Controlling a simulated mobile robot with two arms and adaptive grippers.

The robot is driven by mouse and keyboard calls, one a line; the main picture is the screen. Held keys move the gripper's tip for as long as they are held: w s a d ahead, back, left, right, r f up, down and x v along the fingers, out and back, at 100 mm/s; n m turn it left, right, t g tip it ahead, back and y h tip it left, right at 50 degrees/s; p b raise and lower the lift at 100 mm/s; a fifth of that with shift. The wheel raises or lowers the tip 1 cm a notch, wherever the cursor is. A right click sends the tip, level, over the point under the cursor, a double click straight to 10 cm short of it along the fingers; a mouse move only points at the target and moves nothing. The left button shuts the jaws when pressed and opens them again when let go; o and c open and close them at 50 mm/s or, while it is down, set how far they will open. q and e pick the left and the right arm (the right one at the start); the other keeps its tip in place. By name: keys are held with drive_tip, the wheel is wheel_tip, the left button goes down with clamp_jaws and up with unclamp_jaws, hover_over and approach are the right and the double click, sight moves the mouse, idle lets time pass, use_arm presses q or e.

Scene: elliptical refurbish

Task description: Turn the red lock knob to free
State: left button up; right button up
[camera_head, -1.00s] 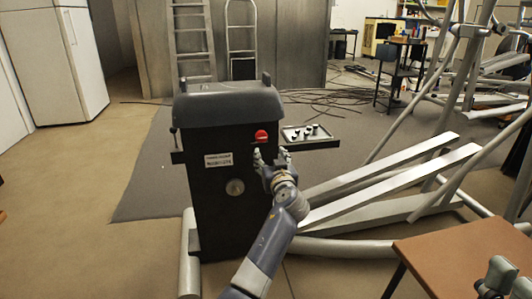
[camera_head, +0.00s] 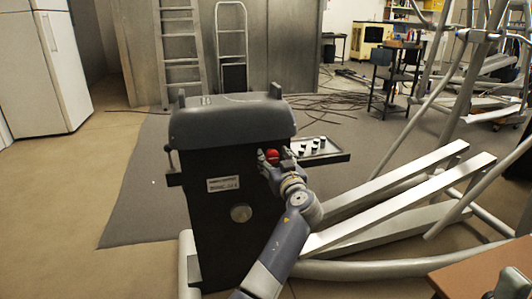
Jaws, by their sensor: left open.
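The red lock knob (camera_head: 272,156) is on the front of a dark machine housing (camera_head: 210,208), near its upper right. My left gripper (camera_head: 276,158) is open right at the knob. One finger shows on the left of the knob and one on its right, and they partly hide it. I cannot tell whether the fingers touch it. The knob's exact turn position is too small to read. A small part of my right gripper (camera_head: 508,284) shows at the bottom right corner, cut off by the frame edge.
Long metal rails (camera_head: 400,185) of the machine lie to the right. A brown tabletop (camera_head: 470,272) is at the lower right. Open floor lies to the left.

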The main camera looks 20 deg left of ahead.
use_arm(q)
drive_tip(key=shift+w+a, duration=0.1)
drive_tip(key=shift+w, duration=0.1)
drive_tip(key=shift+c, duration=1.1)
drive_tip(key=c, duration=0.8)
